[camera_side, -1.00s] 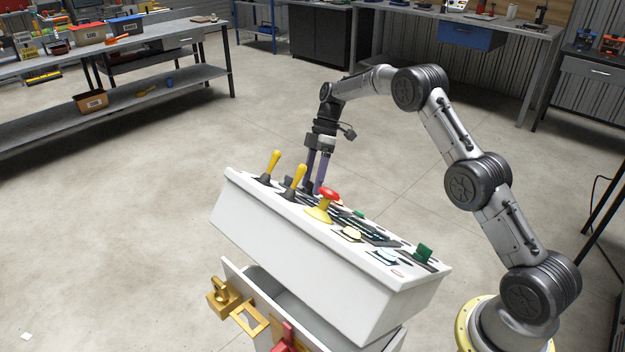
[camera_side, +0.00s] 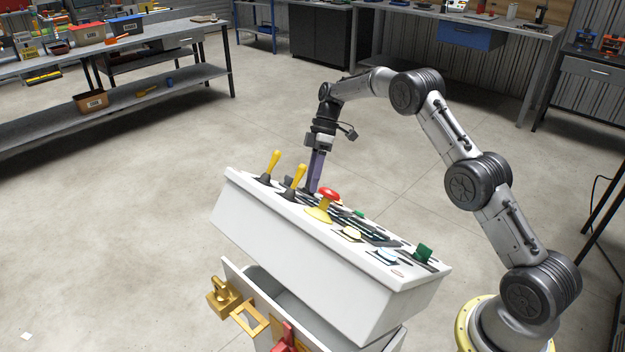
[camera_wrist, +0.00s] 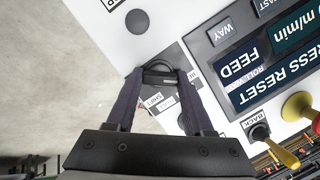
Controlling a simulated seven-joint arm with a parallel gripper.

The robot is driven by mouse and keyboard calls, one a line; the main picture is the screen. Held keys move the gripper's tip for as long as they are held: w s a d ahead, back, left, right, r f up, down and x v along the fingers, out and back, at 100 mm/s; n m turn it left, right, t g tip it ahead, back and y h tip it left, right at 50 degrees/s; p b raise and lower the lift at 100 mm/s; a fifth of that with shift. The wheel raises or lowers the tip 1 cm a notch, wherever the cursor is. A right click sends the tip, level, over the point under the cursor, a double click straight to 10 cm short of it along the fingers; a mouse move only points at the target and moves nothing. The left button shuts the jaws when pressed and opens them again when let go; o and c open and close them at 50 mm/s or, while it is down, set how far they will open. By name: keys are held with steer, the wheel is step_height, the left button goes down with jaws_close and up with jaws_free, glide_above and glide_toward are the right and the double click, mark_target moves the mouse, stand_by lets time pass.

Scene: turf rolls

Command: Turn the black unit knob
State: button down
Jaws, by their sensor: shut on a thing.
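My gripper (camera_side: 313,188) points down at the far side of the white control panel. In the wrist view its two dark fingers (camera_wrist: 160,72) are shut on a black knob (camera_wrist: 158,70), one finger on each side. In the side view the knob is hidden behind the fingers and levers.
Yellow-handled levers (camera_side: 298,177) and a red mushroom button (camera_side: 329,194) stand up near my gripper. A display marked FEED (camera_wrist: 265,62) lies beside the knob. A round dark button (camera_wrist: 137,21) is nearby. An open drawer (camera_side: 290,294) is below the panel.

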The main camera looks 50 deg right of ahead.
steer(key=m+y, duration=0.1)
steer(key=m, duration=0.4)
steer(key=shift+w+d+g, duration=0.1)
steer(key=shift+g, duration=0.3)
steer(key=shift+m, duration=0.5)
steer(key=shift+c, duration=1.4)
jaws_free()
steer(key=v, duration=0.7)
steer(key=shift+r, duration=0.2)
steer(key=shift+d, duration=0.1)
